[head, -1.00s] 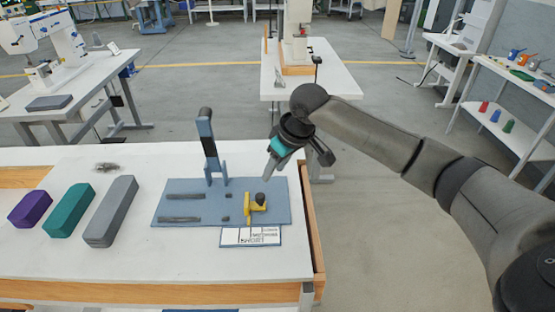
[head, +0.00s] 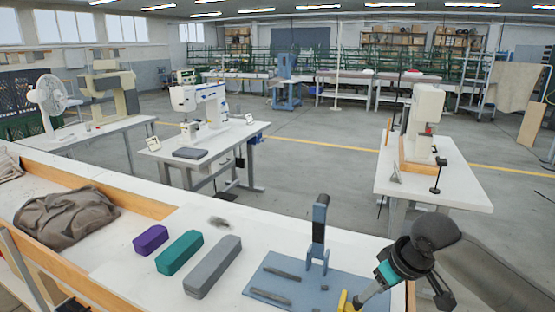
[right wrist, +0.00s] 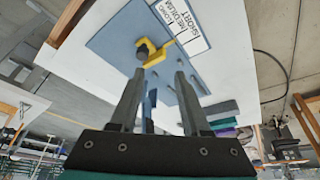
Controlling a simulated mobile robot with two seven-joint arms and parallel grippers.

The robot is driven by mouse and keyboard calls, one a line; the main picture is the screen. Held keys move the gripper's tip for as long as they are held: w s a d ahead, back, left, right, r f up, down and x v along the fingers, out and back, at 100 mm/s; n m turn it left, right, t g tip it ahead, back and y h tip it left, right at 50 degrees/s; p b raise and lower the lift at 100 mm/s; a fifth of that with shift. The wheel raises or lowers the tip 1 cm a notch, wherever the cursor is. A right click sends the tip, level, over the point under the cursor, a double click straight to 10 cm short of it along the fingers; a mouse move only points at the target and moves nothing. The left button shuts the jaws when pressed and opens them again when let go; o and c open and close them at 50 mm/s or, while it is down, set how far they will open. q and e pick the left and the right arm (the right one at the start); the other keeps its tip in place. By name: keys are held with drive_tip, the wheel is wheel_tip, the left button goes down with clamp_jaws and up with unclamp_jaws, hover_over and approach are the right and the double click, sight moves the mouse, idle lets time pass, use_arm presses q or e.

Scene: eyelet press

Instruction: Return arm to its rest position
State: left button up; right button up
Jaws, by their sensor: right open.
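My right gripper (head: 370,292) reaches in from the right and points down over the right end of the blue press plate (head: 372,283). In the right wrist view its two dark fingers (right wrist: 158,90) stand apart with nothing between them. A yellow stop with a dark knob (right wrist: 153,53) sits on the plate beyond the fingertips, apart from them; its edge shows in the head view (head: 344,303). The press's upright lever with a dark handle (head: 319,232) stands at the plate's back. My left gripper is not in view.
Purple (head: 150,239), teal (head: 180,253) and grey (head: 213,268) blocks lie left of the plate. A crumpled brown cloth (head: 65,215) lies farther left. A card marked short, medium, long (right wrist: 183,22) lies beside the plate. Another white table (head: 435,188) stands behind; open floor lies between the tables.

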drive_tip(key=s+a+f+n, duration=0.1)
drive_tip(key=s+a+f, duration=0.85)
drive_tip(key=s, duration=0.25)
drive_tip(key=s+d+m+h, duration=0.1)
drive_tip(key=s+d+m, duration=0.25)
drive_tip(key=s, duration=1.05)
wheel_tip(320, 180, down, 26)
drive_tip(key=s+g+b, duration=0.2)
drive_tip(key=b, duration=0.1)
drive_tip(key=s+d+f+g+b, duration=0.1)
drive_tip(key=s+d+f+b, duration=0.1)
drive_tip(key=s+f, duration=1.3)
drive_tip(key=shift+d+f+h, duration=0.25)
drive_tip(key=shift+h, duration=0.15)
